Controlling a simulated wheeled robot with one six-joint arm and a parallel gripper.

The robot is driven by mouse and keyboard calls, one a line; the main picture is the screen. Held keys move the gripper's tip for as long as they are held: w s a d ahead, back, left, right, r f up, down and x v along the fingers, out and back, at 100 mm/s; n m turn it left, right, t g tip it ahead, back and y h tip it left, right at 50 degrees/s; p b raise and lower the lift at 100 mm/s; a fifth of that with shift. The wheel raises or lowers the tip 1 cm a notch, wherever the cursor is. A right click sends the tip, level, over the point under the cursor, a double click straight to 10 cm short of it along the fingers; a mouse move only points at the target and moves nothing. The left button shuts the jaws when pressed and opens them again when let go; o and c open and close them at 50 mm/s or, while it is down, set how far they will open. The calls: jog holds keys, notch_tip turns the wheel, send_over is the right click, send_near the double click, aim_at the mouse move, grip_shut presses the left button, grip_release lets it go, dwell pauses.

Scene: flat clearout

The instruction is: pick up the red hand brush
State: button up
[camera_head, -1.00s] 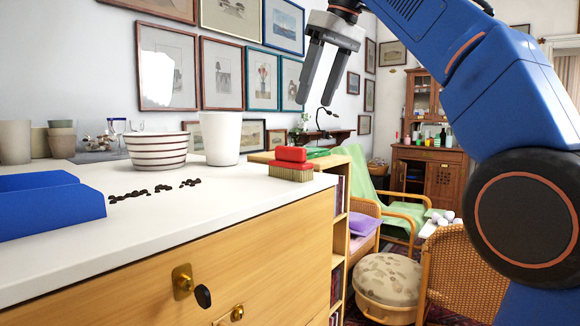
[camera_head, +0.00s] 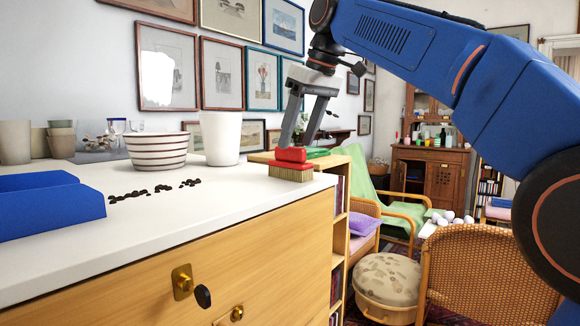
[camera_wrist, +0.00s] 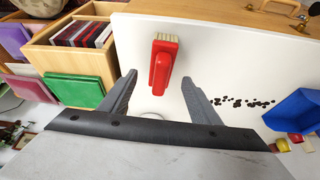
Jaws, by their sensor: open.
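The red hand brush (camera_head: 291,158) stands bristles down on the white counter top, near its right end. Its pale bristles show below the red body. In the wrist view the brush (camera_wrist: 162,64) lies ahead of and partly between the fingers, with clear room on both sides. My gripper (camera_head: 298,142) is open and empty, just above and around the brush's handle in the head view. In the wrist view its two fingertips (camera_wrist: 158,79) are spread on either side of the red handle. I cannot tell exactly how high they are above the counter.
A striped bowl (camera_head: 157,150) and a white cup (camera_head: 222,139) stand left of the brush. Dark beans (camera_head: 150,190) and a blue dustpan-like tray (camera_head: 45,206) lie farther left. A low bookshelf (camera_head: 340,225) adjoins the counter's right end.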

aim_at(290, 159)
jog(key=shift+x, duration=3.4)
jog(key=c, duration=1.2)
